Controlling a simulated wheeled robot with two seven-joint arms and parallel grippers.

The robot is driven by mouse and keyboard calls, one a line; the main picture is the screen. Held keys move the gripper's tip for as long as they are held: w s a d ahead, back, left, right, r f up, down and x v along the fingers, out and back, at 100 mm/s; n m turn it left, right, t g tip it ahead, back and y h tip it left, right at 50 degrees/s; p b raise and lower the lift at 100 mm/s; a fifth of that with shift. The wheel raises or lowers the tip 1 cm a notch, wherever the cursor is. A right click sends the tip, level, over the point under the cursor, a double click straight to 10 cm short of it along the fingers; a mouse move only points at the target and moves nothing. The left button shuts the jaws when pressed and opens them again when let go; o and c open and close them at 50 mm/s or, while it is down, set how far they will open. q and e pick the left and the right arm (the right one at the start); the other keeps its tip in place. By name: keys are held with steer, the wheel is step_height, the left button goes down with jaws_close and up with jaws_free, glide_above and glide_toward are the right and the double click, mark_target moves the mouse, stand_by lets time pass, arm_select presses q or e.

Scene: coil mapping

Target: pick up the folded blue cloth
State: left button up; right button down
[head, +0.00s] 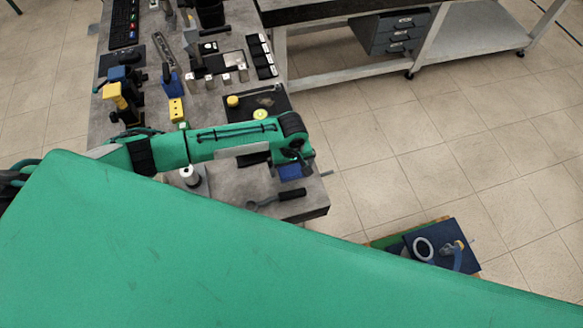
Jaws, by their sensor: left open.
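The folded blue cloth (290,172) is a small blue patch on the grey workbench (225,188), near its right edge. My left arm reaches across the bench from the left. My left gripper (303,160) is at the end of it, pointing down just above and beside the cloth, and it is open. The gripper and wrist hide part of the cloth's upper side. I cannot tell whether the fingers touch it. My right gripper is out of view.
A black-handled tool (280,198) lies on the bench below the cloth. A white spool-like object (189,175) stands to the left. A black mat (258,103) with a yellow tape lies beyond my arm. Tiled floor is open to the right, with a blue-topped box (455,243) on it.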

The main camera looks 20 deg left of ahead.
mark_target(292, 168)
arm_select(q)
steer(key=c, duration=1)
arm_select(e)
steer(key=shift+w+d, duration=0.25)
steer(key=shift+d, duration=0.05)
arm_select(q)
steer(key=shift+r, duration=0.1)
steer(key=shift+r+b, duration=2)
steer(key=shift+r, duration=7.95)
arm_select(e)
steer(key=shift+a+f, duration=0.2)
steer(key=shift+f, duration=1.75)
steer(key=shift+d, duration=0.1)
